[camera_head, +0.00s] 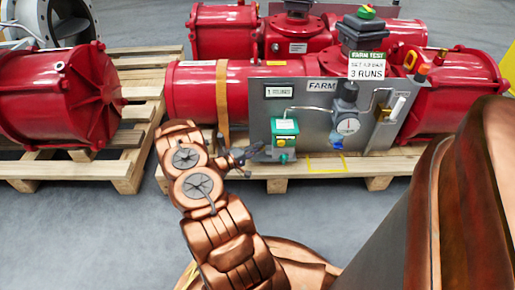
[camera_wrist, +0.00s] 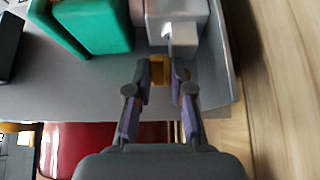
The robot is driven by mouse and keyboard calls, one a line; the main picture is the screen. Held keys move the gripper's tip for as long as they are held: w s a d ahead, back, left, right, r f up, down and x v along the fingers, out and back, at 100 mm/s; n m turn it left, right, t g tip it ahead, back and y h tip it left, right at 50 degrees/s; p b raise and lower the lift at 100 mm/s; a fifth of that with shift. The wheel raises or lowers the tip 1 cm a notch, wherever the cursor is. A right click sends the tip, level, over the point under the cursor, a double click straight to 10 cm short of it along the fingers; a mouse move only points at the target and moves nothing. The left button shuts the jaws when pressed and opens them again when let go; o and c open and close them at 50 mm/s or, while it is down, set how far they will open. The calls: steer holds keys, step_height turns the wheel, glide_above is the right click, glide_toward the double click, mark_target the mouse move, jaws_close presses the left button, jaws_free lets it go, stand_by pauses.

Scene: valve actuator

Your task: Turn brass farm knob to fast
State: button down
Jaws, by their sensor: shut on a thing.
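The brass knob (camera_wrist: 159,73) sits between the fingertips of my gripper (camera_wrist: 158,77) in the wrist view. The fingers are shut on its two sides. Just beyond it is a pale grey block with a short pin (camera_wrist: 180,38). In the head view my gripper (camera_head: 252,153) is at the lower left of the grey FARM panel (camera_head: 268,112), left of the green box (camera_head: 285,127). The knob cannot be made out there. No slow or fast marking can be read.
The green box (camera_wrist: 100,24) is close beside the knob in the wrist view. The panel stands before a red actuator (camera_head: 192,92) on a wooden pallet (camera_head: 330,165). A gauge (camera_head: 347,126), tubing and a FARM TEST sign (camera_head: 367,66) are to the right.

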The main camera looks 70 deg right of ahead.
steer(key=shift+r+p, duration=0.4)
steer(key=shift+p, duration=0.15)
